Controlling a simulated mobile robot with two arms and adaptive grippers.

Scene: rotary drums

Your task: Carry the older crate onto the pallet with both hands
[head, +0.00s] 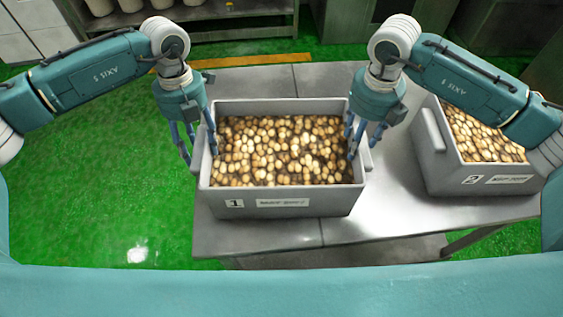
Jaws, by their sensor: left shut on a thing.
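A grey crate marked 1 (335,202), full of small tan and brown rounded pieces, is at the left part of the steel table in the head view. A second grey crate marked 2 (441,178), with similar contents, stands to its right. The smaller print on both labels is too small to read. My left gripper (201,152) is shut on the left wall of crate 1. My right gripper (363,146) is at the right wall of crate 1, with fingers on the inner and outer sides; its grip is unclear. No pallet is in view.
The steel table (270,232) has a clear strip in front of the crates. Green floor (100,200) is open to the left. A metal shelf with white containers (165,32) stands behind, beyond a yellow floor line (235,60).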

